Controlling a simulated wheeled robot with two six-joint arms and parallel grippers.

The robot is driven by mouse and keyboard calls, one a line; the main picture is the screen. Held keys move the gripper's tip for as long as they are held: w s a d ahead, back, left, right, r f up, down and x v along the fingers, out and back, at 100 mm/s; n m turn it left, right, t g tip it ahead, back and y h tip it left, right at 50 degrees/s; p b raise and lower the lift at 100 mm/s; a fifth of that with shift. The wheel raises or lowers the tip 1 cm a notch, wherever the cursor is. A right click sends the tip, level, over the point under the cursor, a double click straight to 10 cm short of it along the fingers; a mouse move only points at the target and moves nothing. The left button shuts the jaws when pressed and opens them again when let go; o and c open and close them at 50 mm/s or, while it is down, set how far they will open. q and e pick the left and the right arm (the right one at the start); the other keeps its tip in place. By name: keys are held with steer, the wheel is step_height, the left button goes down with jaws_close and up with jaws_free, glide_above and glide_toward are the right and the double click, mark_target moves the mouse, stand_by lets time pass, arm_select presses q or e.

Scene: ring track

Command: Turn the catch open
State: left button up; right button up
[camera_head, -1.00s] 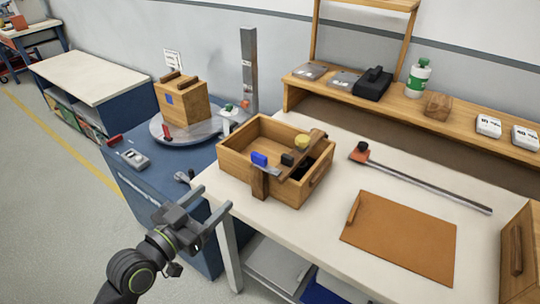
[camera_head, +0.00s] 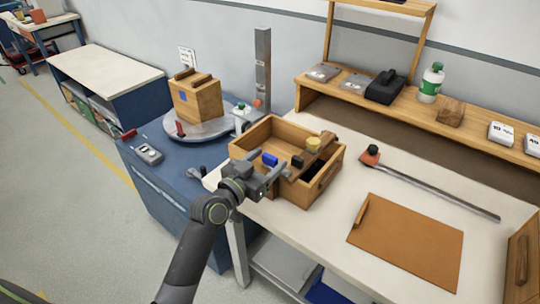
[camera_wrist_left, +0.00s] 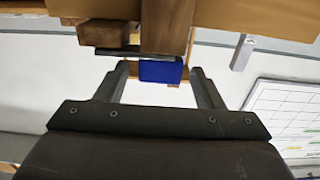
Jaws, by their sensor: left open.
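The catch is a small lever with a blue end (camera_head: 270,159) at the front of an open wooden box (camera_head: 262,137) on the workbench. In the left wrist view the catch's blue end (camera_wrist_left: 160,72) shows between the fingertips, below a dark bar and a wooden upright. My left gripper (camera_head: 274,178) is open at the near side of the box, close to the catch, and partly hides the box front. Whether a finger touches the catch cannot be told. My right gripper is not in view.
A dark block and a yellow knob (camera_head: 313,144) sit by the wooden bar across the box. A turntable (camera_head: 205,131) with a wooden block stands to the left. A long rod (camera_head: 430,190) and a brown board (camera_head: 410,243) lie on the bench to the right.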

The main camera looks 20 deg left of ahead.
arm_select(q)
steer(key=shift+w+d, duration=0.25)
steer(key=shift+w, duration=0.55)
